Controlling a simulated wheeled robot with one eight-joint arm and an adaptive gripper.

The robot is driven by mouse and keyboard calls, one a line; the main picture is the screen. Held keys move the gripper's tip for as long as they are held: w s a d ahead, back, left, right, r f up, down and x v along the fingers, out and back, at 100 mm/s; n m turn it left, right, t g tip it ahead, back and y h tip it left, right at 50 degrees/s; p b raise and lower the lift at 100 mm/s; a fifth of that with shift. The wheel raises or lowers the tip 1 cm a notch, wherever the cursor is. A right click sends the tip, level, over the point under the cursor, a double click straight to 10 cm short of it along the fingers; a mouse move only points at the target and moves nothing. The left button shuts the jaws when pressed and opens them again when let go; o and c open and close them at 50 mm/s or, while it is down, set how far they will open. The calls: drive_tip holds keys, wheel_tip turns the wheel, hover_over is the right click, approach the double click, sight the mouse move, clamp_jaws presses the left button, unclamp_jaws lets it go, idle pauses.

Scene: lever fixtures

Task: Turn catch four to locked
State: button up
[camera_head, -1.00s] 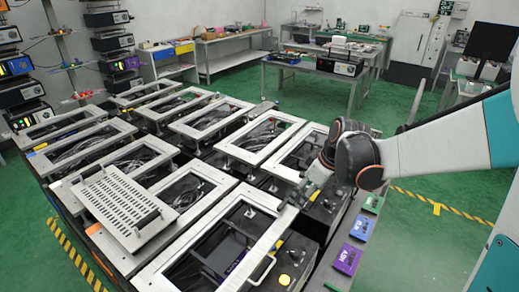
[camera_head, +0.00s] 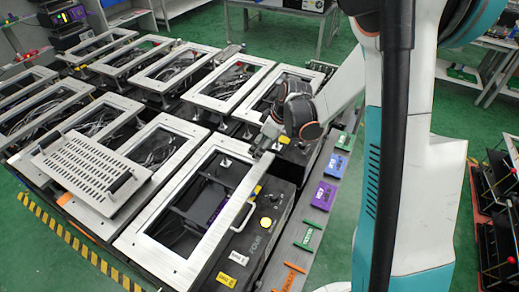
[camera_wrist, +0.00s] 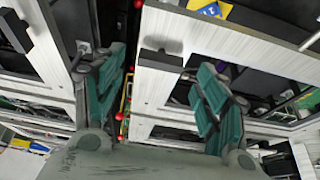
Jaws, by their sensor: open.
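The station marked FOUR (camera_head: 262,243) is at the front right of the bench, with a yellow button and a pale hinged-looking frame (camera_head: 150,250) beside it. My gripper (camera_head: 268,138) is over the far right corner of this frame in the head view. In the wrist view my gripper (camera_wrist: 160,88) has its two green-padded fingers wide apart with nothing held. A dark block (camera_wrist: 160,59) on a pale frame edge shows between the fingers; I cannot tell whether it is catch four or whether a finger touches it. The catch's lock position is not readable.
A slotted pale plate (camera_head: 90,172) with dark handles lies left of the frame. Several similar frames fill the bench behind. Purple (camera_head: 323,196) and blue (camera_head: 337,165) modules line the bench's right edge. Red knobs (camera_wrist: 120,116) show between the fingers in the wrist view.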

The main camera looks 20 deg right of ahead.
sight(257, 151)
drive_tip(key=shift+x, duration=1.35)
drive_tip(key=shift+c, duration=0.3)
drive_tip(key=c, duration=1)
